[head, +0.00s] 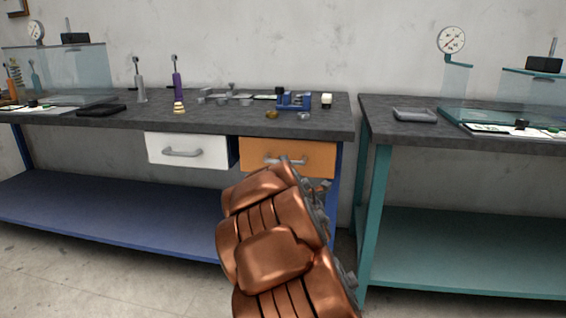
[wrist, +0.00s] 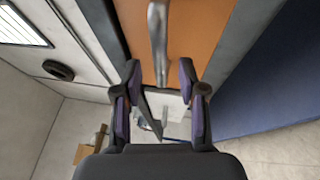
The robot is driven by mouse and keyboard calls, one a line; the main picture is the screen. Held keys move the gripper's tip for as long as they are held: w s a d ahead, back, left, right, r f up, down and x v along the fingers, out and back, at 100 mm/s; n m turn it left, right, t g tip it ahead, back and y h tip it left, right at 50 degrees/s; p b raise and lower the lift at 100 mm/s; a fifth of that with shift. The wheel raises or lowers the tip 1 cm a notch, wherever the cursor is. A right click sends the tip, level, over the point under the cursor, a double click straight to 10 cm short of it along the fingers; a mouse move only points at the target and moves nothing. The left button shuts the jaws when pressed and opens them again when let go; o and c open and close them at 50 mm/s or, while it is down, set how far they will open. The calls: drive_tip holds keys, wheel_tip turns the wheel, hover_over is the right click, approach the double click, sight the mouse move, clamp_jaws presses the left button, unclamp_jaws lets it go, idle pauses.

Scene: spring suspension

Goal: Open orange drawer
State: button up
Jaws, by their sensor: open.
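The orange drawer (head: 258,147) is under the right end of the blue bench's dark top. Its front looks flush, and my copper-coloured arm covers its lower part in the head view. A grey bar handle (head: 285,160) runs across the front. In the wrist view the orange front (wrist: 205,25) fills the upper middle, and the handle (wrist: 157,25) runs down toward the gap between my fingers. My gripper (wrist: 159,72) is open, with its two fingertips on either side of the handle's line. I cannot tell whether they touch it. The head view mostly hides the gripper behind my arm.
A white drawer (head: 188,150) with a grey handle sits to the left of the orange one. Tools and small parts lie on the benchtop (head: 225,119) above. A blue lower shelf (head: 110,215) lies below. A teal bench (head: 375,205) stands close on the right, past a narrow gap.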

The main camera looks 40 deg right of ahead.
sight(294, 140)
drive_tip(key=shift+b+x, duration=0.35)
drive_tip(key=shift+x, duration=1.5)
clamp_jaws()
